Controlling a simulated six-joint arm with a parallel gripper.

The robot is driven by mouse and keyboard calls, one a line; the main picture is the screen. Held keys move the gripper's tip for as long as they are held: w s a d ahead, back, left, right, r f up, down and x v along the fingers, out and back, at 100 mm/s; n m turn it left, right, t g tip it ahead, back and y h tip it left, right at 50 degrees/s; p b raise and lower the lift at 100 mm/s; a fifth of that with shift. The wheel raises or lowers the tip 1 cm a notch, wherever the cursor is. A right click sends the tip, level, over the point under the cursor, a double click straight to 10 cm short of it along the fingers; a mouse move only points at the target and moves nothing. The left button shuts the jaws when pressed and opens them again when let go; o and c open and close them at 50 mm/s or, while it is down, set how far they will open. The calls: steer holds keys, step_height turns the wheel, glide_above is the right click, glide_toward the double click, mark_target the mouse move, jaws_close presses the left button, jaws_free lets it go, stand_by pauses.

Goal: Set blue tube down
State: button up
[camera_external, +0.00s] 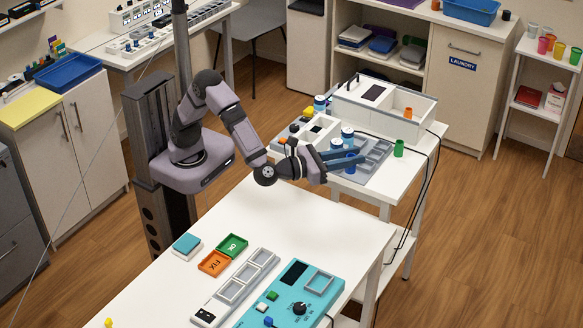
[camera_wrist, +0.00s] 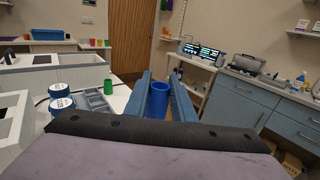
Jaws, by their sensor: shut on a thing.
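The blue tube (camera_wrist: 158,101) is upright between the two blue fingers of my gripper (camera_wrist: 159,80) in the wrist view. My gripper is shut on it. In the external view my gripper (camera_external: 356,159) is over the near edge of the white bench, by the grey compartment tray (camera_external: 378,150); the tube is mostly hidden by the fingers there. I cannot tell whether the tube's bottom touches anything.
A green tube (camera_external: 399,148) stands right of the tray. White jars with blue lids (camera_external: 347,134) stand close behind my gripper.

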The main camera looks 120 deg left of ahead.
steer(key=shift+s+d+f+m+t+h, duration=0.4)
steer(key=shift+d+f+m+t+h, duration=0.65)
steer(key=shift+f, duration=2.4)
steer(key=shift+s+d+f+m+t+h, duration=0.35)
steer(key=shift+d+f+m+t+h, duration=0.65)
steer(key=shift+f, duration=2.4)
steer(key=shift+s+d+f+m+t+h, duration=0.6)
steer(key=shift+d+f+h, duration=0.75)
steer(key=shift+f, duration=2.1)
steer(key=shift+w+a, duration=0.1)
steer(key=shift+w, duration=0.1)
steer(key=shift+f, duration=0.2)
steer(key=o, duration=1)
steer(key=shift+s+r, duration=0.1)
steer(key=shift+r, duration=0.15)
steer(key=b+v, duration=0.1)
steer(key=v, duration=1)
steer(key=shift+s+r+b, duration=0.1)
steer(key=shift+s+b, duration=0.25)
steer(key=shift+b, duration=0.05)
